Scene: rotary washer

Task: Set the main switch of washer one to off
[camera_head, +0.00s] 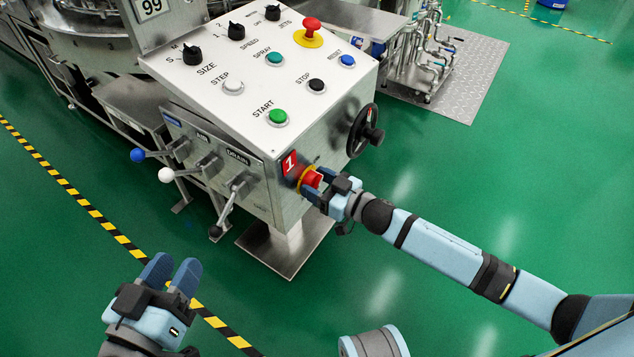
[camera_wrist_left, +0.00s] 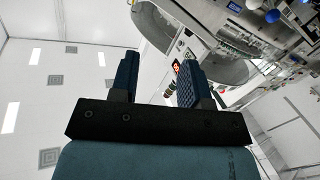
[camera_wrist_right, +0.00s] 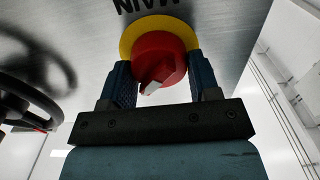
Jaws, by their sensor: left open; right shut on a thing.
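The main switch (camera_head: 312,179) is a red knob on a yellow disc, on the side face of the washer's control box below a red plate marked 1 (camera_head: 289,163). In the right wrist view the red knob (camera_wrist_right: 158,60) carries a white pointer mark, and part of the word MAIN shows above it. My right gripper (camera_head: 318,186) is shut on the knob, one blue finger on each side of it. My left gripper (camera_head: 172,272) is open and empty, low at the left and apart from the box. It also shows in the left wrist view (camera_wrist_left: 155,82).
The sloped control panel (camera_head: 255,75) has several buttons and knobs. A black handwheel (camera_head: 362,130) stands just right of the switch. Levers with blue, white and black ends (camera_head: 166,174) stick out at the left. Open green floor (camera_head: 390,260) lies in front.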

